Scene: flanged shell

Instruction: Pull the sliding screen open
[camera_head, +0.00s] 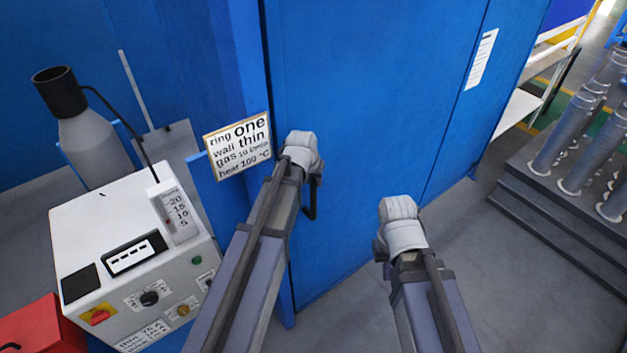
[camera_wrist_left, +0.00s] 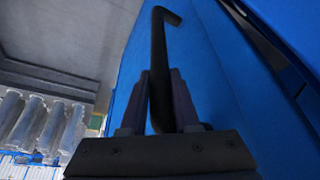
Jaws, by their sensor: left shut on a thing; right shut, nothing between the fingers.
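The sliding screen (camera_head: 370,110) is a large blue panel in the middle of the head view. Its black bar handle (camera_head: 313,200) is near its left edge, partly hidden by my left gripper. My left gripper (camera_head: 302,158) is at the handle. In the left wrist view the fingers (camera_wrist_left: 162,105) are shut on the black handle (camera_wrist_left: 158,60), which passes between them with its bent end beyond, close to the blue panel (camera_wrist_left: 215,70). My right gripper (camera_head: 398,210) is shut and empty, in front of the screen's lower right part, with its fingertips not clearly seen.
A white control box (camera_head: 130,250) with dials and a grey gas bottle (camera_head: 92,140) stand at the left. A sign (camera_head: 238,145) is beside the screen's left edge. Grey steps (camera_head: 540,215) with metal cylinders (camera_head: 560,145) are at the right. Floor before the screen is bare.

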